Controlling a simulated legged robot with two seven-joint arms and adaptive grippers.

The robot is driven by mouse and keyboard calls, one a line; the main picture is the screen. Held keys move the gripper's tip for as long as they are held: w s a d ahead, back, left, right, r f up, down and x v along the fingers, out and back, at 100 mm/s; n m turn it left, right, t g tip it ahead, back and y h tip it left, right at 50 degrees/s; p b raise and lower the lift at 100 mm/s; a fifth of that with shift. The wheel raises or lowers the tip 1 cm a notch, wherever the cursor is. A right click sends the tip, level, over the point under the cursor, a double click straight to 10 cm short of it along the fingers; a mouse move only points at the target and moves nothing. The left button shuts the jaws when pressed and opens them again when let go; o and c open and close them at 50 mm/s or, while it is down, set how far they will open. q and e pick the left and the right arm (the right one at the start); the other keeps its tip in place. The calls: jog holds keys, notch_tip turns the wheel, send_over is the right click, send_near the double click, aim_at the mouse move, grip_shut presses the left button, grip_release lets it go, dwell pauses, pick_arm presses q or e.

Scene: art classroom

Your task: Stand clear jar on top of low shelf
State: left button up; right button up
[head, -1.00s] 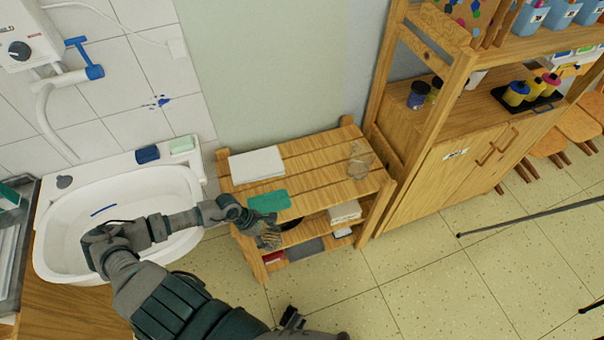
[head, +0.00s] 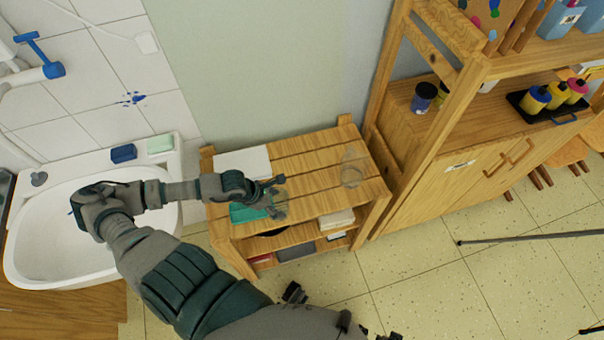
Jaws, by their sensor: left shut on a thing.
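The low shelf (head: 310,160) is a slatted wooden rack against the wall, between the sink and the tall shelf unit. My left gripper (head: 274,199) is over the front left part of its top. It is shut on a small see-through thing (head: 279,211), which appears to be the clear jar. The fingers hide part of it, and I cannot tell whether it touches the top. Another clear glass container (head: 353,168) stands on the right end of the top.
A white paper stack (head: 242,162) and a green cloth or sheet (head: 245,213) lie on the left of the top. The middle slats are clear. The sink (head: 60,235) is at left, the tall wooden shelf unit (head: 445,185) at right. Lower tiers hold several items.

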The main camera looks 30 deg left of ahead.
aim_at(285, 196)
pick_arm(q)
jog(key=w, duration=0.3)
jog(key=shift+w+d+f+b, duration=0.1)
jog(key=shift+w+d+b, duration=0.1)
jog(key=shift+b, duration=0.2)
jog(key=w, duration=0.7)
jog(key=w+f, duration=0.1)
jog(key=w, duration=0.2)
jog(key=shift+w+d+f+b, duration=0.1)
jog(key=shift+w+d+b, duration=0.1)
jog(key=shift+b, duration=0.2)
jog(key=shift+w+f, duration=0.1)
jog(key=shift+f, duration=1.65)
jog(key=shift+c, duration=0.5)
jog(key=o, duration=1.2)
jog(key=shift+o, duration=0.2)
pick_arm(e)
notch_tip(285, 196, up, 7)
jog(key=shift+w+r, duration=0.15)
jog(key=shift+w, duration=0.05)
jog(key=shift+a, duration=0.1)
pick_arm(q)
jog(key=shift+a+r, duration=0.1)
jog(key=p+v, duration=0.1)
jog(key=v, duration=1)
jog(key=shift+s+r, duration=0.25)
jog(key=shift+r, duration=0.1)
pick_arm(e)
notch_tip(285, 196, down, 5)
jog(key=shift+r, duration=0.1)
